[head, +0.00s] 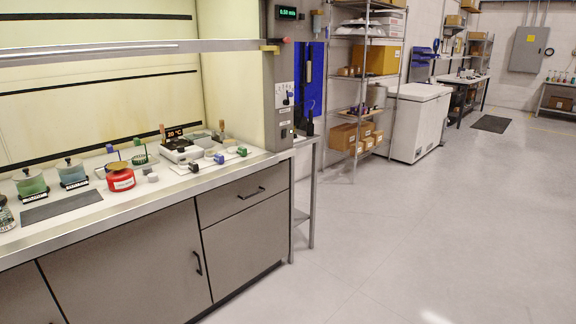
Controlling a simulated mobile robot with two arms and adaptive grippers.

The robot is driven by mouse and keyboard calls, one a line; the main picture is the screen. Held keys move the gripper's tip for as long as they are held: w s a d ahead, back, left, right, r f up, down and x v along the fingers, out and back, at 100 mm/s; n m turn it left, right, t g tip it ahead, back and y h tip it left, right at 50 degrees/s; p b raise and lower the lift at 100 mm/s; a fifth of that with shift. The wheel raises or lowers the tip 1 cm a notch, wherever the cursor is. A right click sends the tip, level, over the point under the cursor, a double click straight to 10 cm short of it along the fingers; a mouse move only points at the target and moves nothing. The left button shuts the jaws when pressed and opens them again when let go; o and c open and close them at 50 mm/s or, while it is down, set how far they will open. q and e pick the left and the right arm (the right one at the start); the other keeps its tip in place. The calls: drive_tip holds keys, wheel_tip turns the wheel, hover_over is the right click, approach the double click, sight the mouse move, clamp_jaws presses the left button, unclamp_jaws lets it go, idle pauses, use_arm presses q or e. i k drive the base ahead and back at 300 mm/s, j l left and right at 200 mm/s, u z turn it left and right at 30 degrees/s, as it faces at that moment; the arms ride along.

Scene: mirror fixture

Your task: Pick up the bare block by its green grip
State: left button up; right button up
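Neither of my grippers is in the head view. I cannot single out the bare block with certainty.
The raised sash (110,47) crosses above.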

sight(241, 150)
drive_tip(key=i, duration=0.65)
drive_tip(key=i+u, duration=0.1)
drive_tip(key=i, duration=0.6)
drive_tip(key=i+l+u, duration=0.1)
drive_tip(key=i, duration=0.55)
drive_tip(key=i+l, duration=0.2)
drive_tip(key=i, duration=0.45)
drive_tip(key=i+u, duration=0.3)
